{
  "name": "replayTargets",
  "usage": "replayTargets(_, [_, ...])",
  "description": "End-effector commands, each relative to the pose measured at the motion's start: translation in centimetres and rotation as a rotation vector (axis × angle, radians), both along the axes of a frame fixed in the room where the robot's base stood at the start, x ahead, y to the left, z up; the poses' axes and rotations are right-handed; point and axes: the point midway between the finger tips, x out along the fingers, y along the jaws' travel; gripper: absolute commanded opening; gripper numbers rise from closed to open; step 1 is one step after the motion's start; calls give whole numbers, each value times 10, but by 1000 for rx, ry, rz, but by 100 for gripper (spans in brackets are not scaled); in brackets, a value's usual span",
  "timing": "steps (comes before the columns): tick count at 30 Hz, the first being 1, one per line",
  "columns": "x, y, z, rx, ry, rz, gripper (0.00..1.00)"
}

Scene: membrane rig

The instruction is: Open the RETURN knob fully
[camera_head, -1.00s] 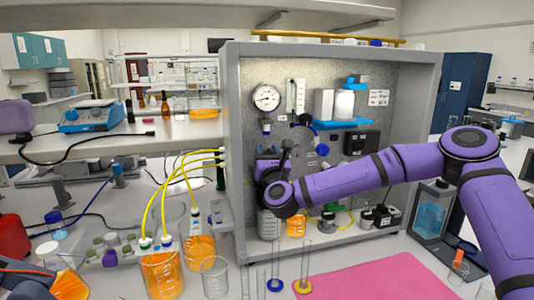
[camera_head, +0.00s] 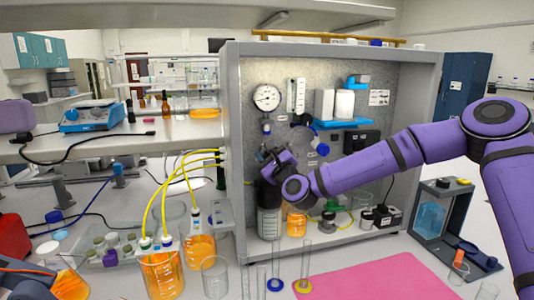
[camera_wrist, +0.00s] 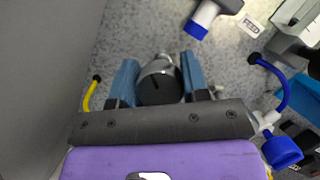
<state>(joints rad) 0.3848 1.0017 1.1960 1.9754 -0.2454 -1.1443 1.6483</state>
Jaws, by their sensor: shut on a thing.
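A dark round knob (camera_wrist: 160,84) with a line mark on its face sits between the two blue fingers of my gripper (camera_wrist: 160,80) in the wrist view. The fingers are shut on its sides. I cannot read a RETURN label, so I cannot tell the knob's name from the pictures. In the head view my gripper (camera_head: 272,160) is at the left part of the rig's back panel (camera_head: 285,78), and the hand hides the knob there.
A blue-ended valve (camera_wrist: 199,22) beside a FEED label (camera_wrist: 252,25) is up and right of the knob. A blue cap (camera_wrist: 283,150) is at lower right. A pressure gauge (camera_head: 266,98) is above my gripper. Beakers and tall cylinders stand below. A pink mat (camera_head: 365,278) lies at front.

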Motion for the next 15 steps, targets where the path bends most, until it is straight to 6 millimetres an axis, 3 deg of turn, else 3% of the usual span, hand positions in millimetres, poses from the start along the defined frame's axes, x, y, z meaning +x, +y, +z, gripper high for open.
replayTargets(15, [0,1,0,-472,-137,-1,18])
